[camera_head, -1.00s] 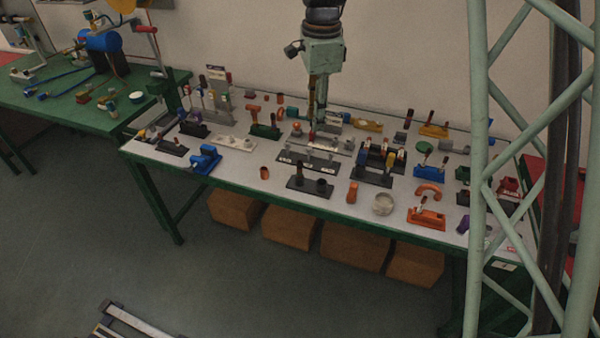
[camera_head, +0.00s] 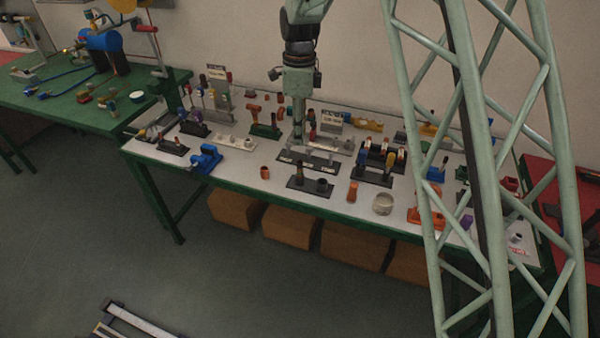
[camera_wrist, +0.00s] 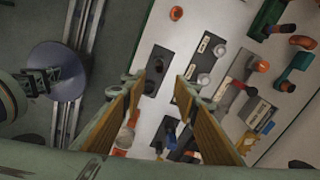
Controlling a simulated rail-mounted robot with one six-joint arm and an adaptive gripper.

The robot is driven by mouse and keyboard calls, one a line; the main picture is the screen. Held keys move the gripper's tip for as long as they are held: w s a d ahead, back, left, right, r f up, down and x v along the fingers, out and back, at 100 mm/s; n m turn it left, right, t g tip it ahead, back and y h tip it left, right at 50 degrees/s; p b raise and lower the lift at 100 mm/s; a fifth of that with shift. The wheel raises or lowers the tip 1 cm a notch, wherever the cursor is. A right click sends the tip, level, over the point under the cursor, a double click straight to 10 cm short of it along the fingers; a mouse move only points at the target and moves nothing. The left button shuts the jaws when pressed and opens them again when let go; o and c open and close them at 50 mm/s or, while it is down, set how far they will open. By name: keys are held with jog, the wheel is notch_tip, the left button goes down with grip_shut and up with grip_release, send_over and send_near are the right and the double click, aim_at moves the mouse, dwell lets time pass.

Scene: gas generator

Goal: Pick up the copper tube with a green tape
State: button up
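My gripper (camera_head: 297,142) hangs over the middle of the white-topped table. In the wrist view its two fingers (camera_wrist: 168,72) are apart with nothing held between them. Below them is a black stand (camera_wrist: 152,82) with round sockets; it also shows in the head view (camera_head: 308,187), with a dark upright post at its left side. One short copper-orange tube (camera_head: 265,172) stands left of the stand, and another (camera_head: 352,192) stands to its right. I cannot make out green tape on either tube, so I cannot tell which piece is the taped one.
A long dark stand with white labels (camera_head: 308,164) is behind the black stand. A black rack (camera_head: 372,177) with coloured parts stands to the right, and a blue fixture (camera_head: 205,160) to the left. A pale ring (camera_head: 383,204) lies near the front edge. Bare tabletop surrounds the left tube.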

aim_at(300, 162)
jog(key=shift+f+b, duration=0.4)
jog(key=shift+f, duration=3.95)
jog(key=shift+d+f+b, duration=0.1)
jog(key=shift+f+b, duration=0.2)
jog(key=shift+f, duration=2.3)
jog(key=c, duration=0.8)
